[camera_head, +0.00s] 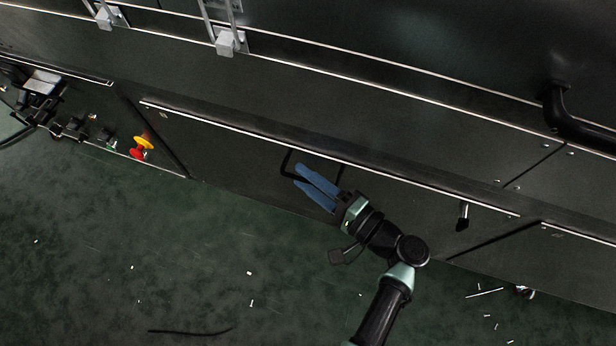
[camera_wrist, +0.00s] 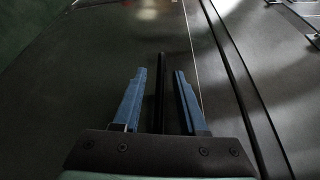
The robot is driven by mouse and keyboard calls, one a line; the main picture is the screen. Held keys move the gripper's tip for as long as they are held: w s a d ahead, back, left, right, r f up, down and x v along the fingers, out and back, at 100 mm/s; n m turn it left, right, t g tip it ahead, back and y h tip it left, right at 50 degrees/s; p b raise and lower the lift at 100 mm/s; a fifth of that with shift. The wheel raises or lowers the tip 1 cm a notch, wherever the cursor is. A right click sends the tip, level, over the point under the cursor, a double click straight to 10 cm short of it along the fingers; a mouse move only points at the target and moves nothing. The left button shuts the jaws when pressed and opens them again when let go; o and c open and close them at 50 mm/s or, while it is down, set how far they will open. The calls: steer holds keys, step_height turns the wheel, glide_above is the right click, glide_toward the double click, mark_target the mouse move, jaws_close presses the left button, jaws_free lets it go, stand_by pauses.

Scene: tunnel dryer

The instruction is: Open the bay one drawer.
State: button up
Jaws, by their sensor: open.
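A wide dark drawer front (camera_head: 225,150) with a pale top edge runs along the lower part of the machine in the head view. It looks flush with its neighbours. A black bar handle (camera_head: 286,164) stands out from it, partly hidden by my fingers. My gripper (camera_head: 297,175) is open, its blue fingers reaching over the handle from the lower right. In the wrist view, the black bar (camera_wrist: 160,88) lies lengthwise between the two blue fingers of my gripper (camera_wrist: 160,72). A gap shows on either side of the bar. No label tells which bay this is.
A red and yellow knob (camera_head: 141,147) sits on the control panel left of the drawer. A thick black handle (camera_head: 575,122) is above right. The littered green floor (camera_head: 200,270) is mostly open.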

jaws_close()
stand_by(1.4)
